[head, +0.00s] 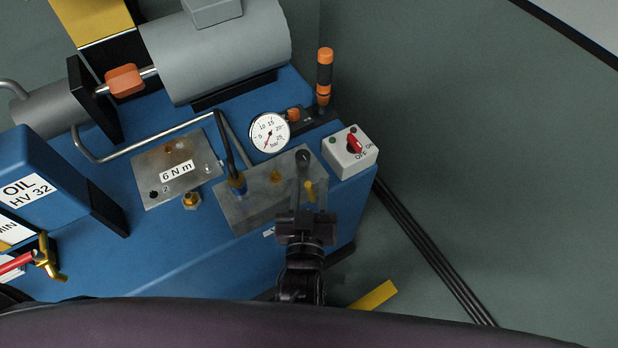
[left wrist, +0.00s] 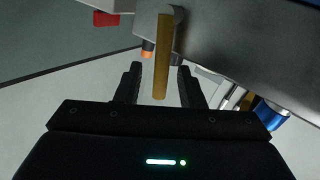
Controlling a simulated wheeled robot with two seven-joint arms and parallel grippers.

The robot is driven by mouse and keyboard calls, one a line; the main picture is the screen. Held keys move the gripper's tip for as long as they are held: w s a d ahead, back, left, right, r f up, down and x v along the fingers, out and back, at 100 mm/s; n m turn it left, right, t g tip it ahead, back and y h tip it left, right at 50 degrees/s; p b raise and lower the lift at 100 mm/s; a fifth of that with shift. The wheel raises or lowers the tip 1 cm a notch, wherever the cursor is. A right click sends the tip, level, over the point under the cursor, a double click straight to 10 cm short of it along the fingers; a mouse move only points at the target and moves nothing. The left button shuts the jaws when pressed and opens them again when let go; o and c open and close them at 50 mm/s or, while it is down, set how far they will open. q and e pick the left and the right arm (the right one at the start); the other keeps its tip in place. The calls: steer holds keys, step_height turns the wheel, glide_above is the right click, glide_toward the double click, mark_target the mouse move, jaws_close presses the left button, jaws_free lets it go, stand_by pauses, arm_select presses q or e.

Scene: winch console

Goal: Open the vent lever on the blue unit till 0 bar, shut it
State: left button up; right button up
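The blue unit (head: 255,262) carries a grey metal block near its right end. A yellow lever (head: 310,190) stands at this block; I take it as the vent lever. In the left wrist view the brass-yellow lever (left wrist: 162,60) hangs between my fingers, with a gap on each side. My left gripper (head: 304,208) is open around or just before it; contact is not visible. The round gauge (head: 268,132) has a red needle pointing down and slightly left; its exact reading is too small to tell. My right gripper is not in view.
A white switch box (head: 350,152) with a red knob sits right of the block. An orange-and-black handle (head: 324,76) stands behind it. A plate marked 6 N m (head: 150,190) and a brass valve with a red handle (head: 43,259) are left. Floor at right is mostly clear.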

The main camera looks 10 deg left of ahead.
arm_select(q)
steer(key=shift+w, duration=1.3)
steer(key=shift+a, duration=0.1)
jaws_close()
